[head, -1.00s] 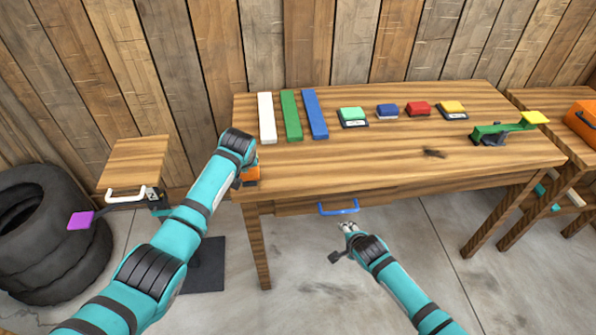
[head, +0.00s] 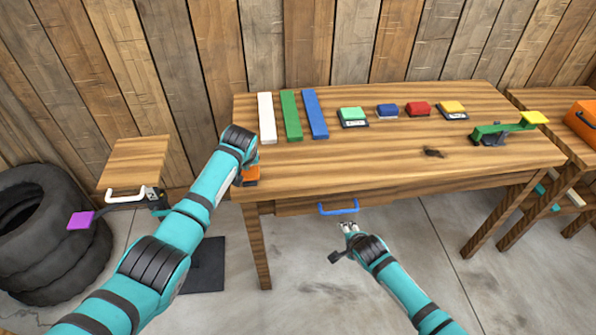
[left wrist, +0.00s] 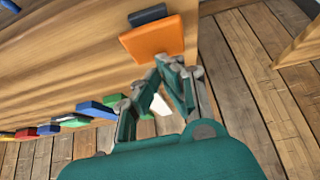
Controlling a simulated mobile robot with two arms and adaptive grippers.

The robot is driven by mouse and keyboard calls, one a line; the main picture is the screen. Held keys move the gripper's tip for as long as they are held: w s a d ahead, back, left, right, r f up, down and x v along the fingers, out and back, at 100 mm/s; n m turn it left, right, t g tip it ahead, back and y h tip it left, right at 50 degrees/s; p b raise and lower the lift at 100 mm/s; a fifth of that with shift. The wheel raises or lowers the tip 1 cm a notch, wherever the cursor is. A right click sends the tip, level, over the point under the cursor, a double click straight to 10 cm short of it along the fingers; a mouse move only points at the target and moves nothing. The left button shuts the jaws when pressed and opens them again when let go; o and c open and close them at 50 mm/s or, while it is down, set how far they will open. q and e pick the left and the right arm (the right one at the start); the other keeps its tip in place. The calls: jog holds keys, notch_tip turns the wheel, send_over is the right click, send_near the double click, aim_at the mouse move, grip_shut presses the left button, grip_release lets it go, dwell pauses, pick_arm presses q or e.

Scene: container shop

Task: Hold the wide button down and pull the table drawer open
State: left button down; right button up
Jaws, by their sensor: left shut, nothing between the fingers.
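An orange, wide, flat button (head: 251,174) sits at the table's left front corner, partly covered by my left arm in the head view. It shows fully in the left wrist view (left wrist: 153,39), with a dark piece beside it. My left gripper (left wrist: 166,62) is shut and empty, its fingertips by the button's edge; I cannot tell whether they touch. The table drawer (head: 293,209) is shut under the tabletop, with a blue handle (head: 338,208) on its front. My right gripper (head: 348,228) is just below the handle, apart from it; its jaws are too small to read.
White, green and blue bars and several small coloured buttons (head: 387,111) line the table's back. A green lever with a yellow pad (head: 534,117) stands at the right. A small stand with a purple-padded lever (head: 81,220) and stacked tyres (head: 45,235) are left.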

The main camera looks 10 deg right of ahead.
aim_at(250, 172)
pick_arm(q)
jog(key=shift+w+d, duration=0.1)
jog(key=shift+w, duration=0.05)
jog(key=shift+f, duration=1.4)
pick_arm(e)
jog(key=shift+w+r, duration=0.15)
jog(key=c, duration=0.3)
pick_arm(q)
jog(key=shift+f, duration=0.1)
pick_arm(e)
jog(key=w+r, duration=0.2)
jog(key=w+d+r+g, duration=0.1)
jog(key=w+r, duration=0.1)
jog(key=w+r+g+h, duration=0.1)
jog(key=r, duration=0.1)
jog(key=shift+w+d+r+m, duration=0.1)
jog(key=shift+w+d+m, duration=0.2)
jog(key=shift+w, duration=0.1)
jog(key=c, duration=0.6)
notch_tip(250, 172, up, 7)
jog(key=w+a+g+y, duration=0.1)
jog(key=a+g, duration=0.1)
jog(key=g, duration=0.1)
jog(key=x, duration=1.1)
jog(key=shift+d+f, duration=0.1)
jog(key=shift+f, duration=0.2)
grip_shut()
